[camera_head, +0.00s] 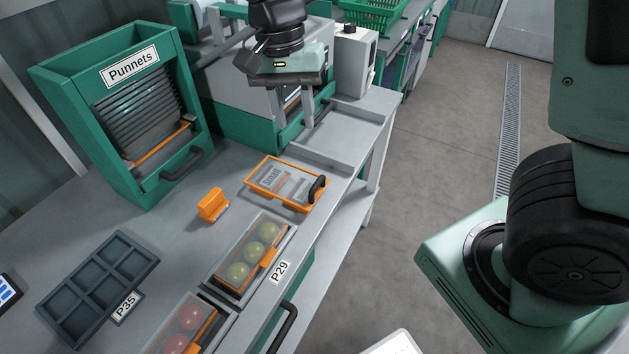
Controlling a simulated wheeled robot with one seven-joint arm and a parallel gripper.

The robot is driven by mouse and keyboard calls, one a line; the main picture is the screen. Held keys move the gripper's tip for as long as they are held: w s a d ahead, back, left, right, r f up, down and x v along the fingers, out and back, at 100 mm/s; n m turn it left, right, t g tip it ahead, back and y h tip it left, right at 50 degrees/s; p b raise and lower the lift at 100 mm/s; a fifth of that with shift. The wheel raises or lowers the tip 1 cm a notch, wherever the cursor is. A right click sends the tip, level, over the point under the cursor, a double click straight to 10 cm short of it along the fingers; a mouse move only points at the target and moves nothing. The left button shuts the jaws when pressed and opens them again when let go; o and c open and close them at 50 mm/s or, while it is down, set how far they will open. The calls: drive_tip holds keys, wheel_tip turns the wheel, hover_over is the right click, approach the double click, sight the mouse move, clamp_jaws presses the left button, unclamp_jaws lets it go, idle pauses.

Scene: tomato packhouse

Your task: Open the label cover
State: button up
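An orange-framed clear cover (264,179) lies flat on the bench, with lettering that seems to read "Small" showing through it. It looks closed. A black handle (318,188) stands at its right end. My gripper (295,122) is above and behind the cover, pointing down. Its two fingers are apart with nothing between them, and it does not touch the cover.
A green "Punnets" dispenser (57,83) stands at the left. An orange block (212,205) sits left of the cover. In front are a punnet of greenish tomatoes (238,271), one of red tomatoes (191,318) and a dark compartment tray (107,252).

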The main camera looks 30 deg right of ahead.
sight(318, 180)
drive_tip(key=w+d+f+m, duration=0.1)
drive_tip(key=w+d+m, duration=0.2)
drive_tip(key=w, duration=0.1)
drive_tip(key=shift+h, duration=0.3)
drive_tip(key=s+f, duration=0.1)
drive_tip(key=f, duration=0.4)
drive_tip(key=s+d+f, duration=0.1)
drive_tip(key=f, duration=0.5)
drive_tip(key=s+f, duration=0.1)
drive_tip(key=f, duration=0.5)
drive_tip(key=shift+d, duration=0.35)
clamp_jaws()
